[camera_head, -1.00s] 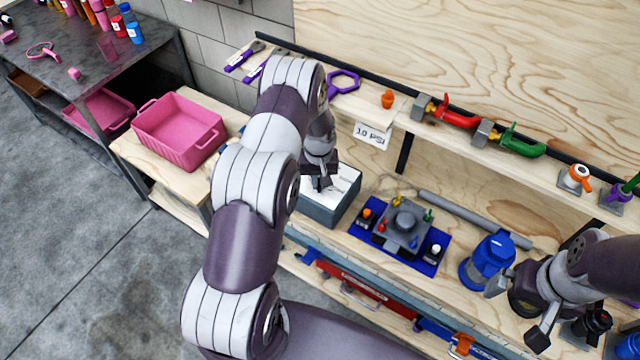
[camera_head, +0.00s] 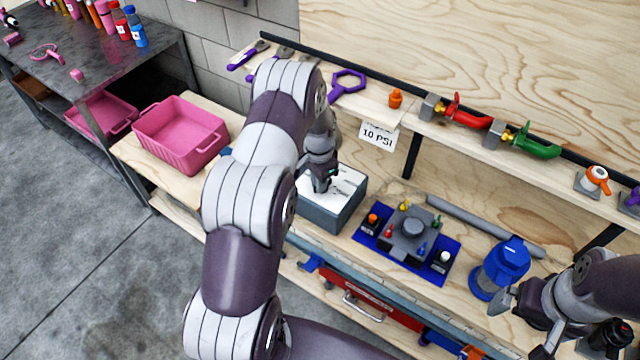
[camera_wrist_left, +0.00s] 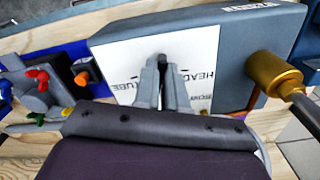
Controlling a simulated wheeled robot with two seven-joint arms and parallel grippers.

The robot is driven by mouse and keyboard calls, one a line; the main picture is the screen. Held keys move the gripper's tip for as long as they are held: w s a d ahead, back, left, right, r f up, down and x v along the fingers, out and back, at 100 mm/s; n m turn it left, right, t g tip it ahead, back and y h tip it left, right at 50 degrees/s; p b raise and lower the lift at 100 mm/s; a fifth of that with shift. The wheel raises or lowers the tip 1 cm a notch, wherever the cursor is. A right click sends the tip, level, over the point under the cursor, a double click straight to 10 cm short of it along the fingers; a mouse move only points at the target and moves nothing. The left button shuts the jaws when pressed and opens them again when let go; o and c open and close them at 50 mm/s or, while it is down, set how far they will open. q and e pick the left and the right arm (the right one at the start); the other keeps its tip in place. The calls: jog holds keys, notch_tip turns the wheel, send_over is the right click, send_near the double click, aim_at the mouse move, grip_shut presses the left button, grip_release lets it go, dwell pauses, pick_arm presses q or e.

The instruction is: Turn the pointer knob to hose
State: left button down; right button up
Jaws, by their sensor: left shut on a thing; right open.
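The grey box (camera_head: 330,216) stands on the lower wooden bench and has a white labelled face (camera_head: 348,182). In the left wrist view the box (camera_wrist_left: 225,40) shows that white face (camera_wrist_left: 122,62) with the words "HEAD" and "TUBE" readable; other lettering is partly covered. My left gripper (camera_head: 322,186) is over the face, and its fingers (camera_wrist_left: 163,62) are shut close together at the middle of it. They are shut on the pointer knob, which they almost wholly hide; its pointing direction cannot be told. My right gripper (camera_head: 522,327) is open and empty at lower right, near the blue canister.
A brass fitting (camera_wrist_left: 275,72) sticks out from the box's side. A blue mat (camera_head: 450,250) with a grey valve block (camera_head: 410,232) lies right of the box. A blue canister (camera_head: 502,262) stands further right. A pink bin (camera_head: 180,140) is at left. A "10 PSI" sign (camera_head: 378,135) hangs above.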

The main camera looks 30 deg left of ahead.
pick_arm(q)
jog(key=shift+w+a+m+b, duration=0.1)
jog(key=shift+m+b, duration=0.15)
jog(key=shift+m, duration=0.65)
jog(key=shift+w+a+m+b, duration=0.1)
jog(key=shift+m+b, duration=0.15)
jog(key=shift+m, duration=0.65)
jog(key=shift+r, duration=0.1)
jog(key=c, duration=1.2)
grip_release()
jog(key=shift+s, duration=0.1)
